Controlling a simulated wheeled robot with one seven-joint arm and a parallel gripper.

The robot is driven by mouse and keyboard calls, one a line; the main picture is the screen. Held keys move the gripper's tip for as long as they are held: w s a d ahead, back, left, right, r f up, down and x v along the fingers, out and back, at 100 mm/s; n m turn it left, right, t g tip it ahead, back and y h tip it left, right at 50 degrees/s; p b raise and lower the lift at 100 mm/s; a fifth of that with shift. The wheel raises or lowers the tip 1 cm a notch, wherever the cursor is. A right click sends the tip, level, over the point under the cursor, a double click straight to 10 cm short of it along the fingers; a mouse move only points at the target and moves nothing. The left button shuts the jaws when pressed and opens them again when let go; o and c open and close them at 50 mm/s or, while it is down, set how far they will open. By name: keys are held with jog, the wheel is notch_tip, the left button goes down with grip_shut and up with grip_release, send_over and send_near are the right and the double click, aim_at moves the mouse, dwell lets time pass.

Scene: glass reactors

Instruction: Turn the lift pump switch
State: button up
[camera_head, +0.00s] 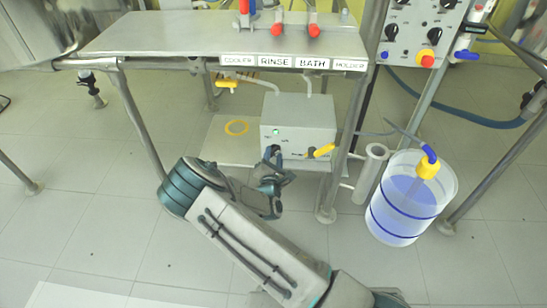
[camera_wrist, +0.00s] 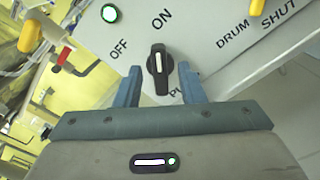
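The lift pump switch (camera_wrist: 159,60) is a black knob with a white mark, on a pale panel with OFF and ON labels. In the wrist view its white-marked end points up, toward the space between OFF and ON, closer to ON. My gripper (camera_wrist: 160,70) has its two blue fingers open, one on each side of the knob, with a narrow gap showing on both sides. In the head view, my gripper (camera_head: 273,163) is at the front of the grey pump box (camera_head: 305,112), covering part of the knob. A green lamp (camera_wrist: 109,13) is lit beside OFF.
A yellow valve handle (camera_head: 322,151) sticks out of the box just right of my gripper. A metal table (camera_head: 150,45) stands above, with its legs close by. A bucket of blue liquid (camera_head: 400,225) stands at right.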

grip_shut()
jog(key=shift+p, duration=0.45)
jog(key=n+p, duration=0.2)
jog(key=shift+r+p, duration=0.2)
jog(key=shift+p, duration=0.1)
jog(key=n+p, duration=0.2)
jog(key=p, duration=0.1)
jog(key=shift+n, duration=0.3)
jog(key=n+p, duration=0.2)
jog(key=n, duration=0.1)
jog(key=shift+f+n+p, duration=0.1)
jog(key=shift+n+p, duration=0.2)
jog(key=shift+p, duration=0.1)
jog(key=shift+f+n+p, duration=0.15)
jog(key=shift+n+p, duration=0.8)
jog(key=shift+n, duration=0.75)
